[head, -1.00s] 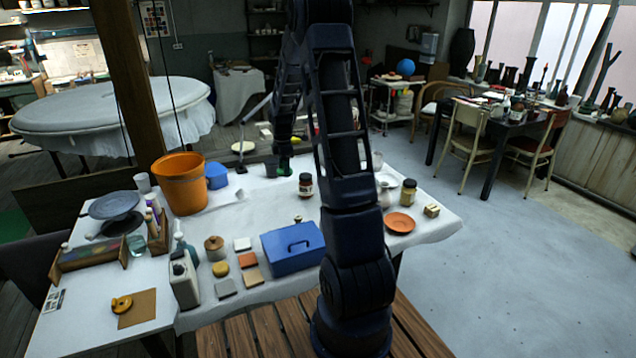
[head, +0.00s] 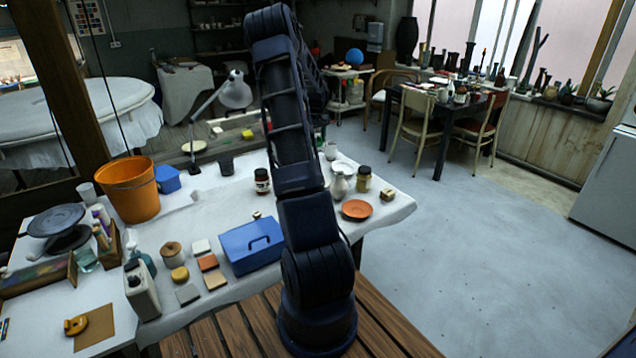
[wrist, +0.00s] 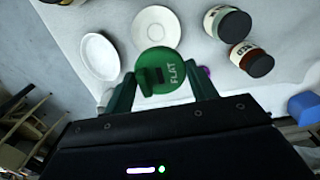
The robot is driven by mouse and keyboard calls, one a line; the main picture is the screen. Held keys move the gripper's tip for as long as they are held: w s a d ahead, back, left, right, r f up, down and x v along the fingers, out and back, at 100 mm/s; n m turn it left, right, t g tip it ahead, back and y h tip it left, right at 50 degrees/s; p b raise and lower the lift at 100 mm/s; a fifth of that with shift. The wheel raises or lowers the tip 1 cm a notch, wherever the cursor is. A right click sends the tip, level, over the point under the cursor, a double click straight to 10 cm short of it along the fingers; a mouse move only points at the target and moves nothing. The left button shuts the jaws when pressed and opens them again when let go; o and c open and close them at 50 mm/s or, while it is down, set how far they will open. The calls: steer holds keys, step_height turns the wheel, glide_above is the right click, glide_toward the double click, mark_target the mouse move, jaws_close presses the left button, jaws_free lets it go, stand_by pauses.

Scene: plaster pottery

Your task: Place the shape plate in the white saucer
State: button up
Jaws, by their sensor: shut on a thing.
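The shape plate (wrist: 160,72) is a green disc marked "FLAT" with a dark slot, seen in the wrist view. My gripper (wrist: 164,84) is shut on it, its two green fingers at the disc's sides. The white saucer (wrist: 155,27) is round with a ringed centre and lies beyond the disc in the wrist view; the disc overlaps its near edge in the picture. It looks empty where it shows. In the head view a pale dish (head: 344,167) lies partly behind the white jug. My arm hides the gripper and the plate there.
A white oval dish (wrist: 98,57) lies left of the saucer in the wrist view, with two jars (wrist: 227,22) at right. A blue toolbox (head: 252,246) is nearer.

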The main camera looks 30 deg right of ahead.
steer(key=shift+s+d+f, duration=0.1)
steer(key=shift+d, duration=0.25)
step_height(320, 180, down, 20)
steer(key=shift+d+r, duration=0.1)
steer(key=shift+r, duration=0.05)
stand_by(0.5)
steer(key=shift+s+f, duration=0.1)
steer(key=shift+f, duration=0.5)
steer(key=o, duration=0.7)
steer(key=shift+f, duration=0.1)
steer(key=shift+a, duration=0.2)
